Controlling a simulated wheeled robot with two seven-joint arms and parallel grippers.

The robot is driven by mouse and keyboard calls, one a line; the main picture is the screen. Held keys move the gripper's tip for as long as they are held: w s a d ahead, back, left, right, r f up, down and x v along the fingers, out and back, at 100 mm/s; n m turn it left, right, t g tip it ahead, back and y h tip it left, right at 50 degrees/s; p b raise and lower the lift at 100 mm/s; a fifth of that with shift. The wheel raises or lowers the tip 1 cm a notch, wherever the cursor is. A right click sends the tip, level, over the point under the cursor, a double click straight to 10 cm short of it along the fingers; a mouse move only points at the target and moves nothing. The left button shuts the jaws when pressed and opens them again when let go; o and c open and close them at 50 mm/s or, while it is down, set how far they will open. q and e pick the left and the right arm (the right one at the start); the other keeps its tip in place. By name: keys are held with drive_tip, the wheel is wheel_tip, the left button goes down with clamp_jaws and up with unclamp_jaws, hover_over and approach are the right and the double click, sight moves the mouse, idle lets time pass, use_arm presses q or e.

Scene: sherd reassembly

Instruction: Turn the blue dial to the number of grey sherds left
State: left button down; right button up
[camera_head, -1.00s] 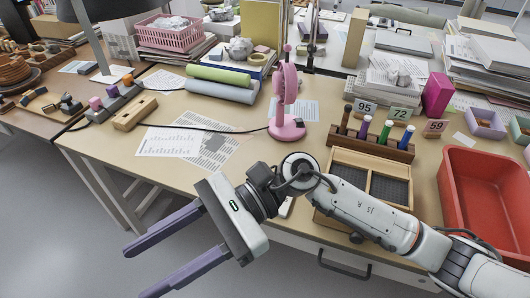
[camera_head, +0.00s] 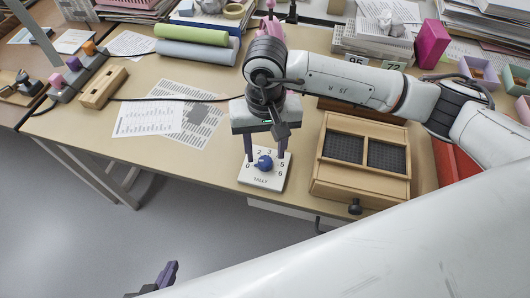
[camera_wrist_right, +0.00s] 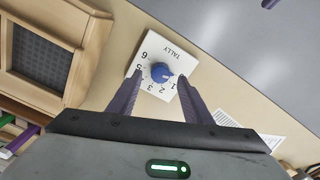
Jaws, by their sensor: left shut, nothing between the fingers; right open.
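The blue dial (camera_head: 265,163) sits on a white plate (camera_head: 248,178) marked TALLY, with numbers around it, at the table's front edge. My right gripper (camera_head: 265,158) points down over the plate, open, with one finger on each side of the dial. The right wrist view shows the dial (camera_wrist_right: 161,72) between the fingertips (camera_wrist_right: 160,77); I cannot tell whether they touch it. I cannot read the dial's setting surely. I make out no grey sherds for certain.
A wooden box (camera_head: 320,165) with two dark-meshed compartments stands right of the dial; both look empty. Printed sheets (camera_head: 150,117) lie to the left. A wooden block (camera_head: 103,88) and rolled mats (camera_head: 195,52) are farther back. A red tub (camera_head: 445,165) is partly hidden by my arm.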

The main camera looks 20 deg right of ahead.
sight(265, 161)
drive_tip(key=shift+f, duration=1.5)
drive_tip(key=c, duration=1.1)
drive_tip(key=shift+o, duration=0.2)
